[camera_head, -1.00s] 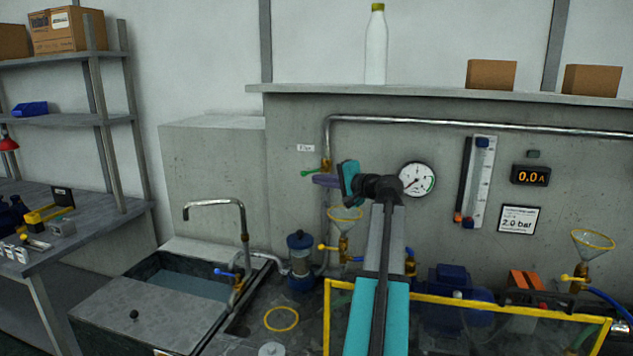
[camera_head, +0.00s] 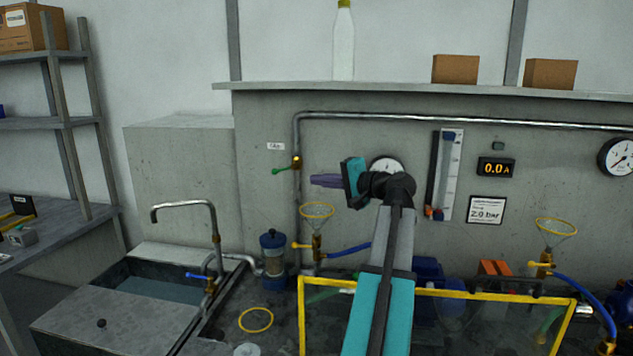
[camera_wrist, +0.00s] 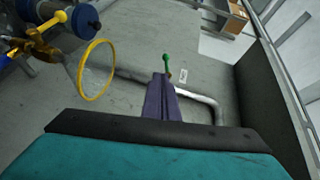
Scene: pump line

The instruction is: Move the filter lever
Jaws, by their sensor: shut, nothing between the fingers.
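A green lever (camera_head: 281,170) sticks out left from a brass valve on the vertical wall pipe, beside a small label too blurred to read. The green lever also shows in the wrist view (camera_wrist: 166,62), just beyond the fingertips. A yellow lever (camera_head: 301,246) sits on a brass valve under a funnel, beside a blue-capped clear filter canister (camera_head: 273,260). I cannot tell from any label which lever is the filter's. My gripper (camera_head: 313,180), with purple fingers, is shut and empty, right of the pipe and apart from both levers. Its fingers also show in the wrist view (camera_wrist: 160,78).
A sink (camera_head: 150,285) with a tap is at the left. A yellow-framed clear guard (camera_head: 440,293) stands at the front right. My arm hides part of a gauge (camera_head: 386,164). A yellow funnel ring (camera_head: 318,210) is below my gripper. Open wall lies left of the pipe.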

